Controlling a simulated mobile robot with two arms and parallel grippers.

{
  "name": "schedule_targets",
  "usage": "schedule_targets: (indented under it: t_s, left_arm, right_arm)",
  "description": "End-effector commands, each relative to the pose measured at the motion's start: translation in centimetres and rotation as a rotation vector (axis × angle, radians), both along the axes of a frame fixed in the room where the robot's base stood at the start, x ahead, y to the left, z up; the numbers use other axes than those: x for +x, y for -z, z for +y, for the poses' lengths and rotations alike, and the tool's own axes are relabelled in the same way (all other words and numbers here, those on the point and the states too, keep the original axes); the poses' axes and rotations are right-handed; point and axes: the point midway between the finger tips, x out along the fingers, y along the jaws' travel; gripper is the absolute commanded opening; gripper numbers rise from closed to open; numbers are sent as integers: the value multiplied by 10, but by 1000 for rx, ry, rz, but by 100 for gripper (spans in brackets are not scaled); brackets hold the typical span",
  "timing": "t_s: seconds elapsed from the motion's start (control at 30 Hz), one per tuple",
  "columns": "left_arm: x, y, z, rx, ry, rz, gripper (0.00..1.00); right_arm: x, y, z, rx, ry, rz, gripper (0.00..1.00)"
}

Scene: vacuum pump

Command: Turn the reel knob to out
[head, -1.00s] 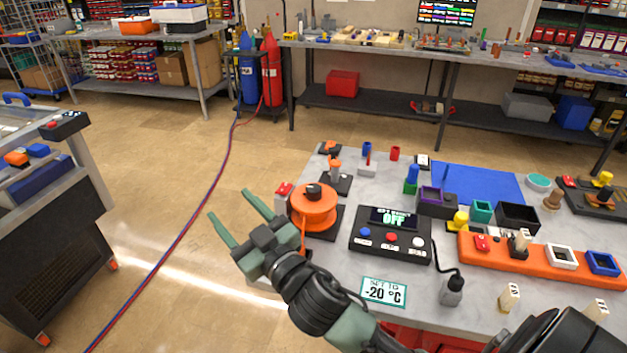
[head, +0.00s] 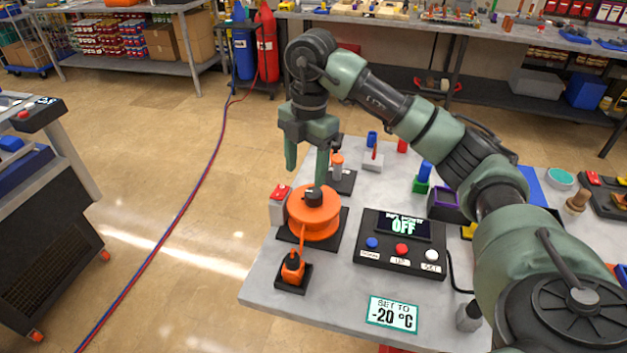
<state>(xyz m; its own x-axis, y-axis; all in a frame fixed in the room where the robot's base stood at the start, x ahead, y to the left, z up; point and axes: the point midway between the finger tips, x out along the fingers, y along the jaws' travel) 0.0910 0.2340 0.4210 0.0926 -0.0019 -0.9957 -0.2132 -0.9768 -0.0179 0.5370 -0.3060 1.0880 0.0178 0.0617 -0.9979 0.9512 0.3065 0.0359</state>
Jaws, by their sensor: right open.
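The orange reel (head: 314,219) sits on a black base near the table's left edge. Its dark knob (head: 314,196) stands up from the middle of the reel's top. An orange strip runs from the reel to a small orange piece (head: 292,269) on a black stand in front. My right gripper (head: 306,170) points down just above the reel, with its fingers apart. One finger is at or very near the knob; I cannot tell whether it touches. The other finger is to the left, over the reel's far side. The left gripper is not in view.
A black control box (head: 400,244) reading OFF stands right of the reel. A sign (head: 392,313) reading -20 °C lies at the table's front. A red-topped block (head: 279,203) is close left of the reel. My right arm covers much of the table's right.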

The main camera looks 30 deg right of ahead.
Motion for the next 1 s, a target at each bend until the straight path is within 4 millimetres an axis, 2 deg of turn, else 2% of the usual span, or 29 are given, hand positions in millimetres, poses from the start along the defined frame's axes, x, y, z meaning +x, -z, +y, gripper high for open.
schedule_targets:
  t_s: [0.07, 0.17, 0.3, 0.6, 0.73, 0.97, 1.0]
  left_arm:
    - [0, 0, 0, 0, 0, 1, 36]
    - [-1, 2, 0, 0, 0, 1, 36]
    - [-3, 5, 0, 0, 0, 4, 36]
    - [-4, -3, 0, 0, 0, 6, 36]
    - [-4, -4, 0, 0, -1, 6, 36]
    - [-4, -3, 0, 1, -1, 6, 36]
    - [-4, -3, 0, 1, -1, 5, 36]
  right_arm:
    - [-3, -5, -16, -48, 46, 17, 59]
    - [-4, 1, -20, -64, 60, 26, 59]
    - [-5, 24, -19, -60, 58, 28, 59]
    - [-5, 62, -19, -60, 56, 25, 59]
    - [-5, 70, -19, -60, 55, 23, 59]
    - [-4, 71, -19, -60, 55, 22, 59]
    - [-4, 71, -19, -60, 55, 22, 54]
